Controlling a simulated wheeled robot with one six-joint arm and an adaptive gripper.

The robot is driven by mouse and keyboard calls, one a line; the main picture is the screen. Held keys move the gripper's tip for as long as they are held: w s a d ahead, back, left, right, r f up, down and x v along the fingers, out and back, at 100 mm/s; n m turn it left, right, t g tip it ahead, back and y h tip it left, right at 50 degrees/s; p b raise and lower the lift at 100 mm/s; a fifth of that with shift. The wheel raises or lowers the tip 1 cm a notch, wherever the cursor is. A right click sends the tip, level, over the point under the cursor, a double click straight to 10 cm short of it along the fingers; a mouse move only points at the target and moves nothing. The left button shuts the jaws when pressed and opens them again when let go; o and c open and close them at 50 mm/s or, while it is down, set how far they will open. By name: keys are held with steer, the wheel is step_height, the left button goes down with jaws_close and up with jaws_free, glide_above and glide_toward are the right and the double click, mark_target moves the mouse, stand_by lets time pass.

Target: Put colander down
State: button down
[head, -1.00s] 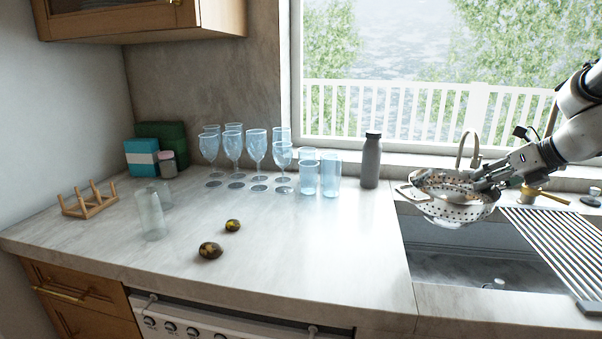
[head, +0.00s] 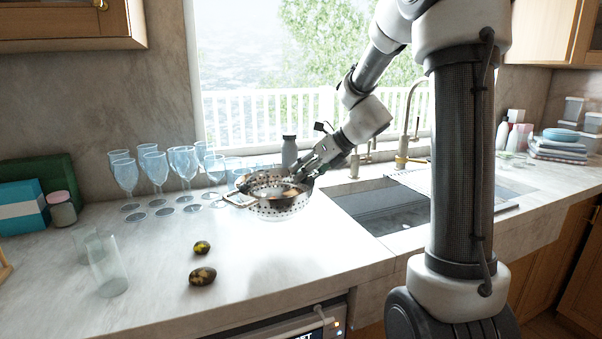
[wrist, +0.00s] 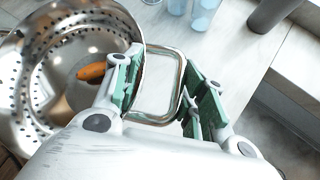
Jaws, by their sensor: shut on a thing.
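The metal colander (head: 278,208), a bowl with punched holes and wire handles, is at the counter's right part, left of the sink. I cannot tell whether its base touches the counter. My gripper (head: 308,172) is at its right rim. In the wrist view the colander (wrist: 38,75) fills the left side, and my gripper (wrist: 165,88) is shut on its loop handle (wrist: 158,118). An orange item (wrist: 92,71) and a pale item lie inside the bowl. The colander's underside is hidden.
The sink (head: 378,206) is right of the colander. Wine glasses (head: 183,163) and a grey bottle (head: 289,151) stand behind. Two dark fruits, one of them here (head: 202,276), and a clear tumbler (head: 107,265) are at left. The counter's front middle is bare.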

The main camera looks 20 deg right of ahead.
steer(key=shift+f, duration=0.1)
stand_by(0.3)
steer(key=shift+f, duration=4.45)
steer(key=c, duration=0.8)
jaws_free()
steer(key=shift+o, duration=0.2)
steer(key=shift+s, duration=0.1)
steer(key=v, duration=1.2)
steer(key=shift+d, duration=0.1)
